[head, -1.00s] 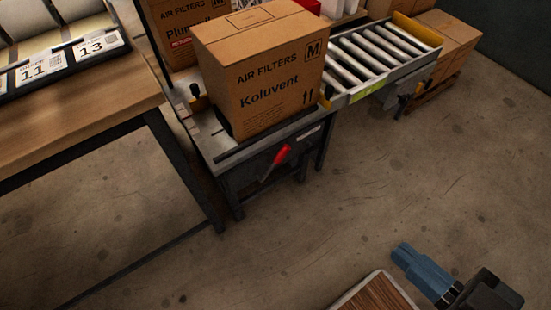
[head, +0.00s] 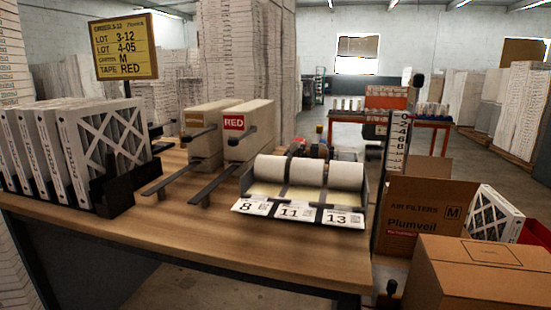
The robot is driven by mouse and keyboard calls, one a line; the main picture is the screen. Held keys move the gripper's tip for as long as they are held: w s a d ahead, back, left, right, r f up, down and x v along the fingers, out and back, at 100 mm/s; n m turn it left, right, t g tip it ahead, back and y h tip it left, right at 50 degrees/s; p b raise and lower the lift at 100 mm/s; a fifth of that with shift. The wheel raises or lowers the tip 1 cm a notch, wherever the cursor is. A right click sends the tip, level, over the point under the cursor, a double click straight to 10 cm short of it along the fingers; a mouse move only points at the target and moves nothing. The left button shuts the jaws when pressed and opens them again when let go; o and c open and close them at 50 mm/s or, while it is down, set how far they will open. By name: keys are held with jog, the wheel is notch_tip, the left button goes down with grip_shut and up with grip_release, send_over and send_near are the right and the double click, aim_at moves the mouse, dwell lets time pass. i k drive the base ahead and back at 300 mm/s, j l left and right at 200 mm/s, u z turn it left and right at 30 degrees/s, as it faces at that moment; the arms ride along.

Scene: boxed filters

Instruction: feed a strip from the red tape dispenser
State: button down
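The red tape dispenser (head: 248,145) is a cream upright box on the wooden table, with a red label reading RED. A dark lever or arm (head: 222,183) reaches forward from its base, and a small dark handle sticks out at its front. I cannot make out a strip of tape coming from it. A similar dispenser (head: 203,145) with a tan label stands just left of it. My gripper is not in view now.
A rack of three white rolls (head: 290,172), with cards 8, 11 and 13, stands right of the dispensers. White-framed filters (head: 100,145) stand at the table's left. Cartons, one closed (head: 480,272) and one open (head: 425,215), are at the right. The table front (head: 180,235) is clear.

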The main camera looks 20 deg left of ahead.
aim_at(232, 142)
jog(key=i+j, duration=0.2)
jog(key=j, duration=0.2)
jog(key=i+j, duration=0.25)
jog(key=j, duration=0.15)
jog(key=i+j, duration=0.2)
jog(key=j, duration=0.25)
jog(key=i+j, duration=0.25)
jog(key=j, duration=0.15)
jog(key=i+j, duration=0.2)
jog(key=j, duration=0.2)
